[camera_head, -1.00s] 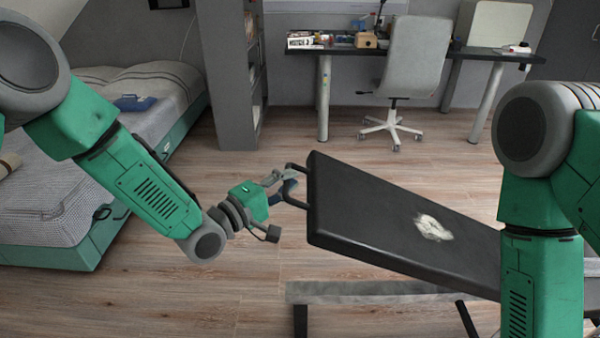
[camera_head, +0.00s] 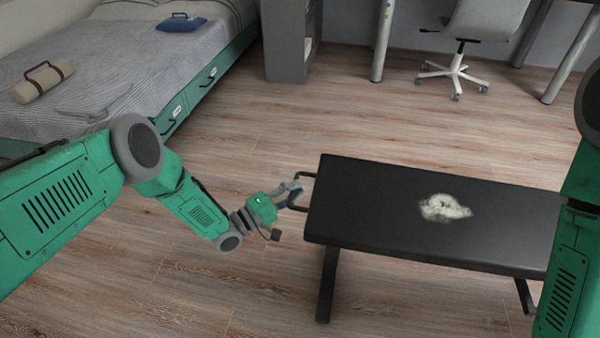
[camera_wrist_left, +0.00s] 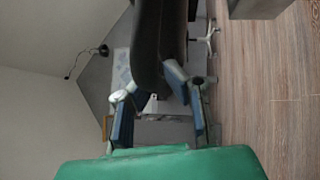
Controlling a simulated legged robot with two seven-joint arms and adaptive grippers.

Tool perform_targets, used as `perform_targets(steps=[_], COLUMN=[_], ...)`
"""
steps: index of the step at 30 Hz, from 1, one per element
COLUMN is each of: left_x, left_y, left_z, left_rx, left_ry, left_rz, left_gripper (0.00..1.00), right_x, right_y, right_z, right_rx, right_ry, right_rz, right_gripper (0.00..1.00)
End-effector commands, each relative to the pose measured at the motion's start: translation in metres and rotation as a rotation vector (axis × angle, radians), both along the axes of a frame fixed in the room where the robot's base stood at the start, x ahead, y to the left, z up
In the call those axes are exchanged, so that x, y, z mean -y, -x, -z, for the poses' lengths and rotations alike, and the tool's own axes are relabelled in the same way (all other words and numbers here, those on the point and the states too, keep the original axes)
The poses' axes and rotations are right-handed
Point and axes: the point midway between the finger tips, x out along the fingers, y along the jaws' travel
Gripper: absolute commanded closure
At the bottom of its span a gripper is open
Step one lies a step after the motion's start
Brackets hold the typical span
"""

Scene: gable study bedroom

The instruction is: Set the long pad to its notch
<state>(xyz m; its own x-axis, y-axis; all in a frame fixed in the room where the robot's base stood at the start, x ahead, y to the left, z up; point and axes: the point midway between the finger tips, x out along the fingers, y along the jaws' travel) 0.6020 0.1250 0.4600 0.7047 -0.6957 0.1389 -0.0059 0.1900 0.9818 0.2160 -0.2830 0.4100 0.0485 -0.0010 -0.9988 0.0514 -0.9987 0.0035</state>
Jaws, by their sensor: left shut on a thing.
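The long pad (camera_head: 380,205) is a black slab with a pale worn patch on top. In the head view it lies nearly flat over a dark-legged bench frame (camera_head: 327,285). My left gripper (camera_head: 294,192) is at its left end, shut on the black end handle (camera_head: 305,176). The left wrist view shows the pad's dark underside or edge (camera_wrist_left: 165,45) beyond the blue-padded fingers. The notch is hidden, and I cannot tell whether the pad rests in it. My right arm shows at the right edge; its gripper is out of view.
A bed (camera_head: 105,75) with a blue item (camera_head: 181,23) and a rolled tan bundle (camera_head: 43,82) stands at the left. A wheeled chair (camera_head: 455,72) and desk legs are behind. Wooden floor is clear around the bench.

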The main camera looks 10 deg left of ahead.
Motion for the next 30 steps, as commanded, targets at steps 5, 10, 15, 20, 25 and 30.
perform_targets(steps=[5, 10, 15, 20, 25, 30], left_x=[-0.009, -0.011, -0.011, -0.011, -0.011, -0.011], left_y=[0.002, 0.001, 0.001, 0.0, 0.001, 0.001], left_z=[0.033, 0.048, 0.056, 0.058, 0.058, 0.058], left_rx=[-0.006, -0.008, -0.015, -0.018, -0.02, -0.019], left_ry=[-0.008, -0.01, -0.011, -0.011, -0.011, -0.011], left_rz=[-0.008, -0.01, -0.011, -0.013, -0.012, -0.012], left_gripper=[1.0, 1.0, 1.0, 1.0, 1.0, 0.68], right_x=[0.0, 0.0, 0.0, 0.0, 0.0, 0.0], right_y=[0.0, 0.0, 0.0, 0.0, 0.0, 0.0], right_z=[0.001, 0.002, 0.002, 0.003, 0.003, 0.003], right_rx=[0.0, 0.0, 0.0, 0.0, 0.0, 0.0], right_ry=[0.0, 0.0, 0.0, 0.0, 0.0, 0.0], right_rz=[0.0, 0.0, 0.0, 0.0, 0.0, 0.0], right_gripper=[0.51, 0.51, 0.51, 0.51, 0.51, 0.51])
